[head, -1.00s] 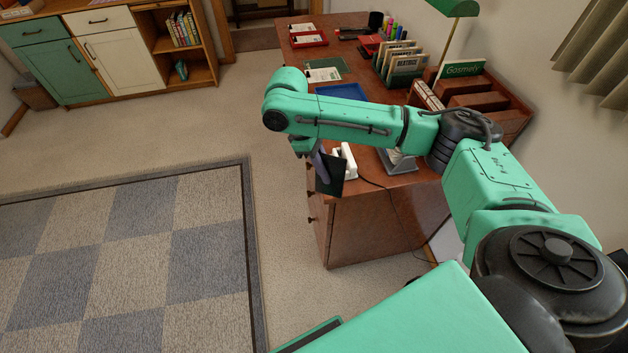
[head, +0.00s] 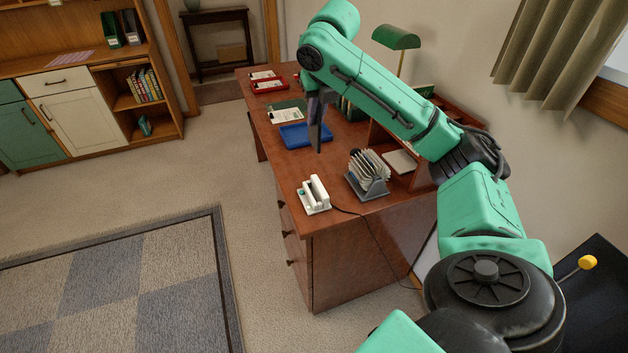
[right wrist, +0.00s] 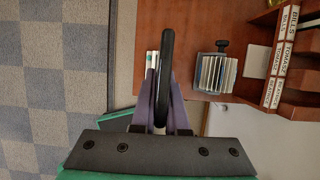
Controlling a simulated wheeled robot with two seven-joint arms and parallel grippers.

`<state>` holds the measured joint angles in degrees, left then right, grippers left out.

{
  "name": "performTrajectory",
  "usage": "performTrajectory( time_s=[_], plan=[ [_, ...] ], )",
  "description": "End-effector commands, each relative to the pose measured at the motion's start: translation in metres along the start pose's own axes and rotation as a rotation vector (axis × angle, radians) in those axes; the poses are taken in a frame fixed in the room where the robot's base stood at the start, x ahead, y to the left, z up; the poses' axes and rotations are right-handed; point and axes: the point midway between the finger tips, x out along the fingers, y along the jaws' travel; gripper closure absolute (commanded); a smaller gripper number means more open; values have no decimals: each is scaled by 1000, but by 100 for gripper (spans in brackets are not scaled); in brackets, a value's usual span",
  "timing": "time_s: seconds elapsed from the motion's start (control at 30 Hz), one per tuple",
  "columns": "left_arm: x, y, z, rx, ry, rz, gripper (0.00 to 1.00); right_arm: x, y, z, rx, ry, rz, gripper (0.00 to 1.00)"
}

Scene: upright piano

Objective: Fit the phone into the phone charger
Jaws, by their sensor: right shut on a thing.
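The phone (right wrist: 167,65) is a dark slab, seen nearly edge-on in the right wrist view. My right gripper (right wrist: 163,105) is shut on it, with a purple-grey finger on each side. In the head view the gripper (head: 315,112) holds the phone (head: 321,135) roughly upright above the desk, its lower end pointing down. The white phone charger (head: 314,196) stands on the desk's near left corner, below and apart from the phone. In the right wrist view the charger (right wrist: 151,61) is partly hidden behind the phone and fingers. My left gripper is not in view.
A grey file holder with cards (head: 369,180) stands right of the charger. A blue tray (head: 306,136) lies farther back on the wooden desk (head: 346,225). A dark cable runs from the charger over the desk's edge.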

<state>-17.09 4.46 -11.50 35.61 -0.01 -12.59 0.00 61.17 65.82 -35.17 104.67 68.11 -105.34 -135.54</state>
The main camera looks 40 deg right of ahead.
Motion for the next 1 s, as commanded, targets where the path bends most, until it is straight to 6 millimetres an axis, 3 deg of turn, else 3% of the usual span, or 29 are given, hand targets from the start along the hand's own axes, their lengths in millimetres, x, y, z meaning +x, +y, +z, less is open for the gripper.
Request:
performTrajectory(
  time_s=[0.2, 0.4, 0.6, 0.8, 1.0],
  plan=[
    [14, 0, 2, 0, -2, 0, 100, 70, -1, -29, 0, 9, -7, 100],
    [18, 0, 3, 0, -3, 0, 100, 117, 0, -47, 1, 6, -4, 100],
    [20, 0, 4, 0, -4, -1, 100, 138, 0, -55, 1, 4, -3, 100],
    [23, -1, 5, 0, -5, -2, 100, 172, 0, -68, 1, 4, -3, 100],
    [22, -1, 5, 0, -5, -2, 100, 175, 0, -69, 1, 2, -2, 100]
  ],
)
